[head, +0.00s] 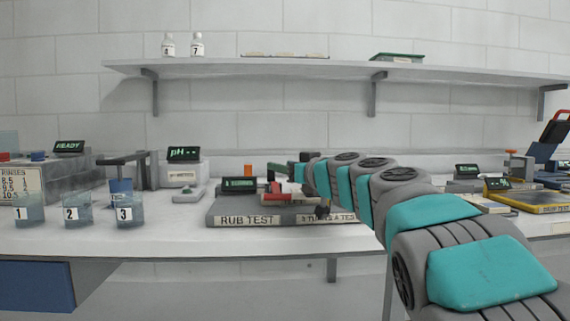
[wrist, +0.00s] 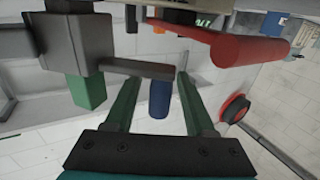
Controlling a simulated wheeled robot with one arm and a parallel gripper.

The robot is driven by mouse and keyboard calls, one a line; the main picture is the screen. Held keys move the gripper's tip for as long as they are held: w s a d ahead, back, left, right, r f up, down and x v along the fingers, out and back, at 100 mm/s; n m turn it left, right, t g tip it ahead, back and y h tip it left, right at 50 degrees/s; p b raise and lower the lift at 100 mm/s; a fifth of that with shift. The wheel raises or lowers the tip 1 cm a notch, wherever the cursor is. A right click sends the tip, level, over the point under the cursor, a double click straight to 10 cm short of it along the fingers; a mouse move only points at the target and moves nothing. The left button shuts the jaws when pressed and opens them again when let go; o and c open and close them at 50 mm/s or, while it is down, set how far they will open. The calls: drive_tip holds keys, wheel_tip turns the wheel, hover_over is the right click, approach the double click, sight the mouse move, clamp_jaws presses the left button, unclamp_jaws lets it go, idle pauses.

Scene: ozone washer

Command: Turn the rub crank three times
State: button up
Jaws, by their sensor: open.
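The rub test station, a grey slab labelled RUB TEST (head: 250,221), stands on the bench in the head view, with red parts (head: 275,192) on top. My gripper (wrist: 160,88) points forward in the wrist view, its two green fingers apart. A dark bar (wrist: 137,68) reaches from a grey block (wrist: 80,45) to the space just ahead of the fingertips. A blue cylinder (wrist: 159,98) shows between the fingers below the bar; I cannot tell whether they join or which part is the crank. A large red cylinder (wrist: 250,38) lies at upper right. In the head view my arm hides part of the station.
Beakers numbered 1 (head: 29,212), 2 (head: 77,210) and 3 (head: 129,212) stand at the left. A yellow-edged device (head: 530,198) is at the right. A wall shelf (head: 330,68) hangs above. The bench front between beakers and station is clear.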

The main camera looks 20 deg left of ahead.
drive_tip(key=shift+c, duration=0.2)
clamp_jaws()
idle(0.3)
idle(1.0)
